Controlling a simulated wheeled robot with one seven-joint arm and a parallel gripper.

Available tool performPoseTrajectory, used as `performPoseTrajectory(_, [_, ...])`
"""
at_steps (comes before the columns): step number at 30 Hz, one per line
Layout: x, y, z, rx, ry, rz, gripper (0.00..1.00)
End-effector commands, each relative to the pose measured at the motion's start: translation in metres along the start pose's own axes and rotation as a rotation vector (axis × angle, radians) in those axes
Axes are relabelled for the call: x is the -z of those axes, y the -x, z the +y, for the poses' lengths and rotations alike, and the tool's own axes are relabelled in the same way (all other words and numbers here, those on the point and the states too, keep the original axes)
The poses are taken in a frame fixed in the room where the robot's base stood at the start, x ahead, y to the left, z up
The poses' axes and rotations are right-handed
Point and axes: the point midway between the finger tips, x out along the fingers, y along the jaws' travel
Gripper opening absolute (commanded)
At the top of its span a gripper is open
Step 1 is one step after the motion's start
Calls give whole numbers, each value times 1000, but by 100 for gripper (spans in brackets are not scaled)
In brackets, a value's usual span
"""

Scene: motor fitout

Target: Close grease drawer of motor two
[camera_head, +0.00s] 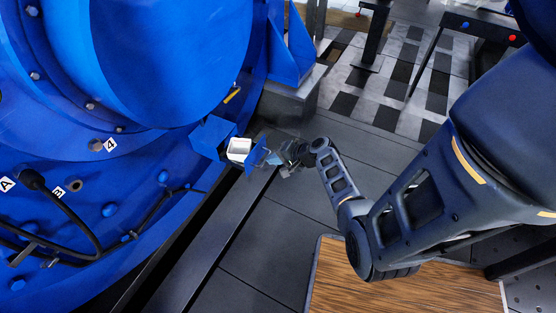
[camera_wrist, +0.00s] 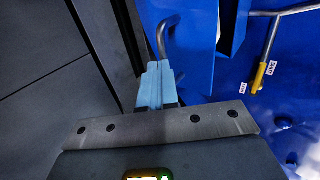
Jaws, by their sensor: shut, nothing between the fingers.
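The grease drawer (camera_head: 239,147) sticks out of the big blue motor (camera_head: 160,60) in the head view, with a pale white interior and a blue front panel (camera_head: 257,156). It stands open. My gripper (camera_head: 280,158) is just to the right of that panel. In the wrist view the two light-blue fingers of my gripper (camera_wrist: 158,68) are together, with nothing between them. A bent grey metal handle (camera_wrist: 163,35) on the blue drawer front (camera_wrist: 192,45) is just beyond the fingertips. I cannot tell whether they touch it.
A dark rail (camera_head: 215,235) runs along the motor's foot, below the drawer. A yellow-gripped lever (camera_wrist: 260,76) is on the blue wall at right in the wrist view. Black cables (camera_head: 75,215) cross the motor's lower left. Dark floor (camera_head: 270,240) lies clear beside the rail.

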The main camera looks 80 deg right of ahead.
Motion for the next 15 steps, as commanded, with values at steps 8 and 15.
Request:
performPoseTrajectory(8, [0, -4, -3, 0, 1, -1, 0])
performPoseTrajectory(15, [0, -51, -36, 2, 6, -4, 0])
